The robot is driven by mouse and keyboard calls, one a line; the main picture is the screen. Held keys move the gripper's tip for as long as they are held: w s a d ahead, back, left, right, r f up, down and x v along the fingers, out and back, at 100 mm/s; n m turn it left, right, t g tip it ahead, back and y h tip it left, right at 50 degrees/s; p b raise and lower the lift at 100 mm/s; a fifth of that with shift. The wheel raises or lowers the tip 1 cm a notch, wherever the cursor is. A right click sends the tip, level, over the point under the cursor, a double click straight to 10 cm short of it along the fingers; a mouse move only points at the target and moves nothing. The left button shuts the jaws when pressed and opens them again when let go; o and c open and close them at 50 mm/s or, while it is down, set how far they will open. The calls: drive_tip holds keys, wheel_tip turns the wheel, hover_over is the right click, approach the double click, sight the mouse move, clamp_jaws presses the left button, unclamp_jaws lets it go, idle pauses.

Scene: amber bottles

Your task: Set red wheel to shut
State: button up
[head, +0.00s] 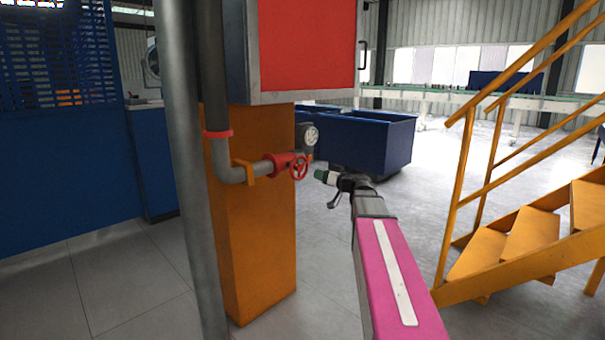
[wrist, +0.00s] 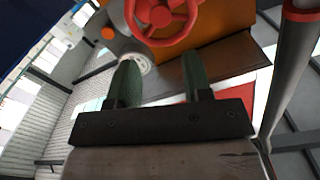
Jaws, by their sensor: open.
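The red wheel (head: 299,168) is a small spoked handwheel on a red valve body at the end of a grey pipe, in front of an orange column. In the head view my gripper (head: 319,175) is just to the right of the wheel, apart from it. In the wrist view the wheel (wrist: 162,18) is at the top, beyond the fingertips. My gripper's two green fingers (wrist: 160,75) are spread open with nothing between them. The top of the wheel is cut off in the wrist view.
A round gauge (head: 311,136) sits just above and behind the wheel. A vertical grey pipe (head: 180,200) stands left of the orange column (head: 255,235). A blue bin (head: 370,143) is behind, and yellow stairs (head: 510,240) rise at the right. The floor between is clear.

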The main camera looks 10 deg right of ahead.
sight(301, 168)
drive_tip(key=x, duration=1)
drive_tip(key=shift+w+a, duration=0.2)
drive_tip(key=shift+w, duration=0.1)
drive_tip(key=c, duration=0.7)
